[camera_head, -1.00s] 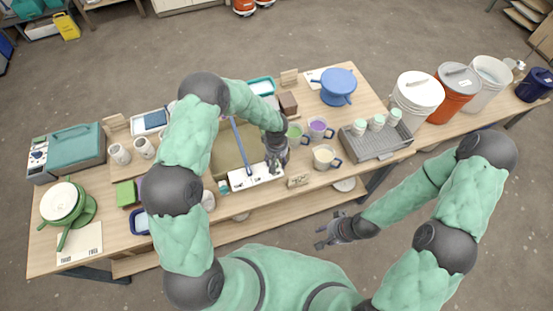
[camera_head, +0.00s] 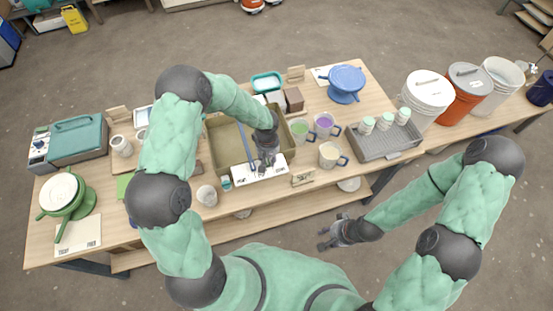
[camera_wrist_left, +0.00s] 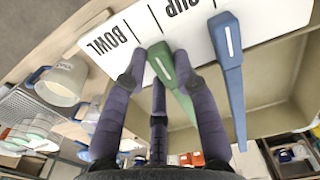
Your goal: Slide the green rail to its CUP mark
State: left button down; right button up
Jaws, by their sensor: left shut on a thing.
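The green rail (camera_wrist_left: 163,66) is in the left wrist view, between the fingers of my left gripper (camera_wrist_left: 160,82), which is shut on it. Its end lies over the white label strip (camera_wrist_left: 200,22), close to the line between BOWL and CUP. A blue rail (camera_wrist_left: 228,62) lies to its right, apart from it. In the head view my left gripper (camera_head: 265,160) is at the white strip (camera_head: 262,171), on the basin's near edge, just right of the blue rail (camera_head: 245,145). It hides the green rail there. My right gripper (camera_head: 328,240) is open and empty, in front of the table.
The rails lie across a tan basin (camera_head: 214,152). A grey tray (camera_head: 385,145) with small jars and lidded buckets (camera_head: 425,94) are farther right.

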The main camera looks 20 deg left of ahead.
pick_arm(q)
jog(key=shift+s+a, duration=0.25)
jog(key=shift+a, duration=0.15)
jog(key=c, duration=0.9)
grip_release()
jog(key=shift+c, duration=0.2)
jog(key=shift+r, duration=0.1)
notch_tip(320, 180, up, 12)
